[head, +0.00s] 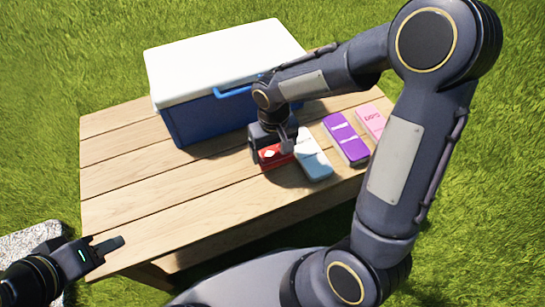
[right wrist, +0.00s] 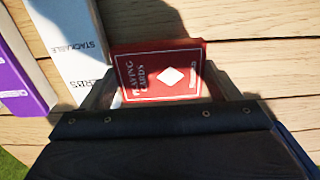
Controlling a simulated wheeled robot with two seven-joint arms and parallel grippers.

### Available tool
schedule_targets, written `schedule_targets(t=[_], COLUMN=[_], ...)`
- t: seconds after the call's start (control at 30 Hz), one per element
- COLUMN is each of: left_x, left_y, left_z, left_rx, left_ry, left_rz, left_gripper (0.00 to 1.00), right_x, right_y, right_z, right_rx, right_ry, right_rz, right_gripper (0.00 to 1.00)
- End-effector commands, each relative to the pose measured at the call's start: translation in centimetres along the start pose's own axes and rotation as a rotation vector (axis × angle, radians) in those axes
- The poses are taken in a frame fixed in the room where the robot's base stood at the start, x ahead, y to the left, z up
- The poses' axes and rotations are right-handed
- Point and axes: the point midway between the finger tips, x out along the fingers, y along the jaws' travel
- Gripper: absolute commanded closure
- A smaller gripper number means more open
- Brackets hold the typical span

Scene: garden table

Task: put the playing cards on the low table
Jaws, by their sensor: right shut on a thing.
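The playing cards are a red box with a white diamond (right wrist: 168,72), also partly visible in the head view (head: 270,158). My right gripper (head: 272,148) reaches down from above and is shut on the red box, with a finger at each side in the right wrist view (right wrist: 165,92). The box is at or just above the wooden table (head: 130,190); I cannot tell whether it touches. My left gripper (head: 107,246) is at the lower left, off the table's near left corner, with nothing visible in it. Its finger gap is not clear.
A white-lidded blue cooler (head: 195,115) stands at the back of the table. A white box (head: 313,158), a purple box (head: 345,138) and a pink box (head: 370,122) lie right of the cards. The table's left and front are clear. A grey slab (head: 30,238) lies lower left.

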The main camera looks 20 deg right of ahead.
Motion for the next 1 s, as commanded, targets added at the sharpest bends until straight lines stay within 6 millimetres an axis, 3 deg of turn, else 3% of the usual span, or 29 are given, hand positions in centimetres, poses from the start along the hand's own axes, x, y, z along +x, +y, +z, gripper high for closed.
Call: schedule_targets(t=[0.27, 0.7, 0.73, 0.77, 1.0], left_x=[1.4, 1.7, 1.6, 1.6, 1.6], left_y=[-0.7, -0.8, -0.7, -0.7, -0.7], left_z=[0.7, 0.8, 0.8, 0.8, 0.8], left_rx=[0.000, 0.000, 0.000, 0.000, 0.000], left_ry=[0.000, 0.000, 0.000, 0.000, 0.000], left_rz=[0.000, 0.000, 0.000, 0.000, 0.000], left_gripper=[0.64, 0.64, 0.64, 0.64, 0.64], right_x=[3.8, 4.4, 4.3, 4.2, 4.2], right_y=[0.0, 0.0, 0.0, 0.0, 0.0], right_z=[-0.7, -0.7, -0.7, -0.7, -0.7], right_rx=[-0.002, -0.001, -0.001, -0.001, -0.001], right_ry=[-0.003, 0.000, 0.000, 0.000, 0.000], right_rz=[0.001, 0.000, 0.000, 0.000, 0.000], right_gripper=[0.41, 0.41, 0.14, 0.10, 0.08])
